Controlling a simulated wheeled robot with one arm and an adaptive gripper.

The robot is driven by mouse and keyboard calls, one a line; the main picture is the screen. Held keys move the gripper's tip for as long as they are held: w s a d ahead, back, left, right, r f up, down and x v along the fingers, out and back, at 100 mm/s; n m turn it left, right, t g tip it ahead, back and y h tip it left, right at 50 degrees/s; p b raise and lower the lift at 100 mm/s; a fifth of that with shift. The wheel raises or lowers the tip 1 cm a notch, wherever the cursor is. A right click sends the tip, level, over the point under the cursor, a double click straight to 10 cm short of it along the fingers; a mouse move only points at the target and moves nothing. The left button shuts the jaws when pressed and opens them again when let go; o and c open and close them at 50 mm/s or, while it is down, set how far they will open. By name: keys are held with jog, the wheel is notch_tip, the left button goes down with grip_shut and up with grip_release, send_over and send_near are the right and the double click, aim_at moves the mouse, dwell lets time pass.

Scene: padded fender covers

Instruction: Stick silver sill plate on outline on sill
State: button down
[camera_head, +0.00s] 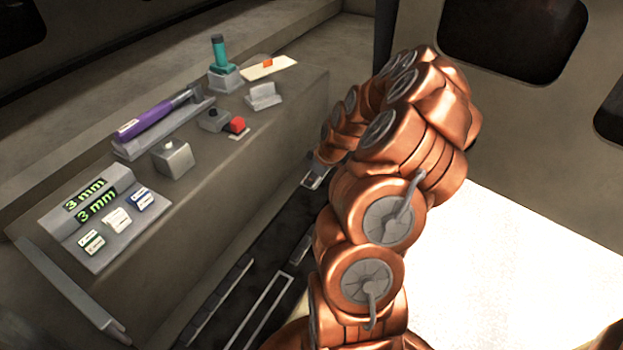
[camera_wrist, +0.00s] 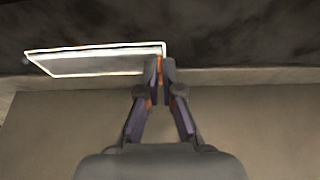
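A pale-edged, flat rectangular shape (camera_wrist: 95,72) lies at upper left in the wrist view, with a grey-brown middle. I cannot tell whether it is the outline alone or has the silver plate in it. My gripper (camera_wrist: 161,70) points at its right end, with fingertips close together. No held plate is clear between them. There a pale rectangular outline (camera_head: 268,312) lies on the dark floor strip beside my arm. A long silver-grey bar (camera_head: 70,288) lies at the bench's left end; I cannot tell whether it is the sill plate.
A bright white surface (camera_head: 510,270) lies right of my arm.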

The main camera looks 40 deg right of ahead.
jog(key=shift+d+f+b, duration=0.1)
jog(key=shift+f+b, duration=0.55)
jog(key=shift+b, duration=0.05)
dwell(2.1)
dwell(0.4)
jog(key=c, duration=1.2)
grip_release()
jog(key=shift+c, duration=0.2)
jog(key=shift+o, duration=0.2)
jog(key=o, duration=0.4)
jog(key=shift+c, duration=0.2)
jog(key=shift+r, duration=0.1)
jog(key=shift+r+p, duration=0.35)
jog(key=shift+r, duration=3.05)
jog(key=shift+r, duration=0.1)
